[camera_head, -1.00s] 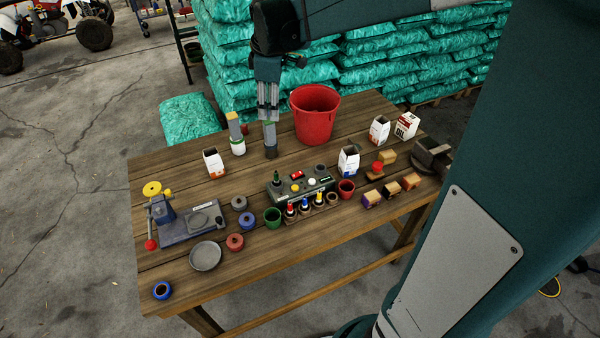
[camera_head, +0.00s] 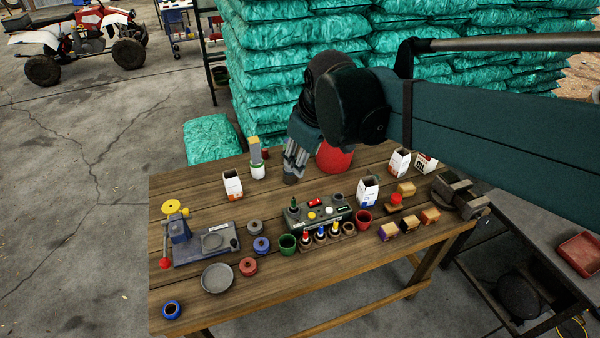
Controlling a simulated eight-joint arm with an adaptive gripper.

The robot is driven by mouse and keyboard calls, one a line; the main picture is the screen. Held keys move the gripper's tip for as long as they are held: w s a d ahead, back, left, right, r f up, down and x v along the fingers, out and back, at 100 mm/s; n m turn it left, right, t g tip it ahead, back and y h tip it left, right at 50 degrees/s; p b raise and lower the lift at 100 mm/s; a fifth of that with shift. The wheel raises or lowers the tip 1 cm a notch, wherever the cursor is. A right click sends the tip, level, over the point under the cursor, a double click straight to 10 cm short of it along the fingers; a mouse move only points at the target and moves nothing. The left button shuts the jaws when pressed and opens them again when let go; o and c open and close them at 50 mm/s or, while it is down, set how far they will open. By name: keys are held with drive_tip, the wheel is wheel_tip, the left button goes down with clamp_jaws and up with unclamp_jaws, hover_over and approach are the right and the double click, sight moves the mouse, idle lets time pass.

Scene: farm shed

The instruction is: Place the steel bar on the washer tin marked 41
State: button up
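My gripper (camera_head: 292,172) points down at the back of the workbench, tilted, left of the red bucket (camera_head: 335,159). Its fingers are close over a dark grey round piece (camera_head: 290,179); I cannot tell whether they hold anything. A grey bar with a yellow top (camera_head: 256,152) stands upright on a white and green tin (camera_head: 258,172), just left of my gripper. I cannot tell whether this is the steel bar. No number 41 is readable on any tin. A dark red round thing (camera_head: 265,153) shows partly behind the yellow-topped bar.
White cartons (camera_head: 232,184) stand on the wooden bench (camera_head: 200,320). A tool rack (camera_head: 318,212), cups, several small blocks, a grey dish (camera_head: 217,278) and coloured rings (camera_head: 249,266) fill the front. A vise (camera_head: 458,194) is at right. Teal sacks (camera_head: 262,75) are stacked behind.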

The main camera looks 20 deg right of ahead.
drive_tip(key=s+f+m+t, duration=0.1)
drive_tip(key=s+f+m, duration=0.1)
drive_tip(key=s, duration=0.4)
drive_tip(key=s+a+f+m+t, duration=0.1)
drive_tip(key=s+m, duration=0.2)
drive_tip(key=s, duration=0.4)
drive_tip(key=shift+a+f+m, duration=0.2)
drive_tip(key=shift+f+m, duration=0.1)
drive_tip(key=shift+f, duration=0.1)
drive_tip(key=shift+f, duration=0.1)
